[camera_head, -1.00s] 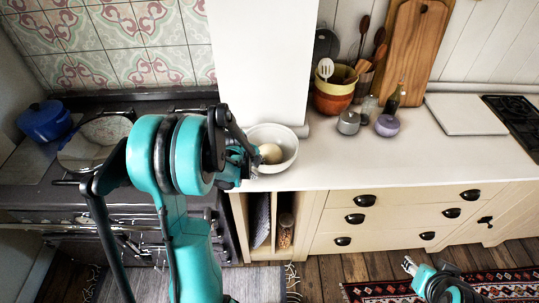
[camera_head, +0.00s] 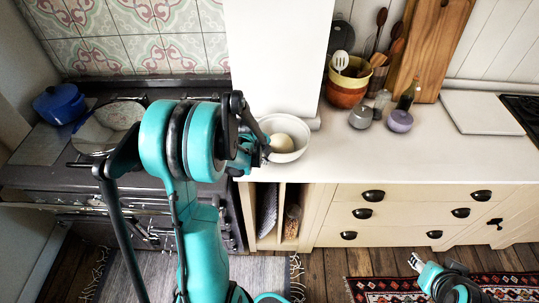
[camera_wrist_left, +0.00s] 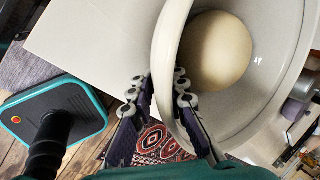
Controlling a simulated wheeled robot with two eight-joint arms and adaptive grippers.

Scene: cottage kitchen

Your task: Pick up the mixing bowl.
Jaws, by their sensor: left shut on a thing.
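My left gripper (camera_head: 262,149) is at the bowl's left rim. In the left wrist view, the gripper's fingers (camera_wrist_left: 164,84) are on either side of the bowl's wall (camera_wrist_left: 172,40), shut on it. Whether the bowl's base touches the counter cannot be told. My right gripper (camera_head: 415,262) is low at the right, in front of the drawers, away from the bowl; its jaws are too small to read.
A white upright block (camera_head: 275,55) stands right behind the bowl. A yellow-and-red pot (camera_head: 346,88) of utensils, a grey jar (camera_head: 361,117) and a purple jar (camera_head: 400,121) stand to the right. The counter (camera_head: 400,158) is clear in front of them.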

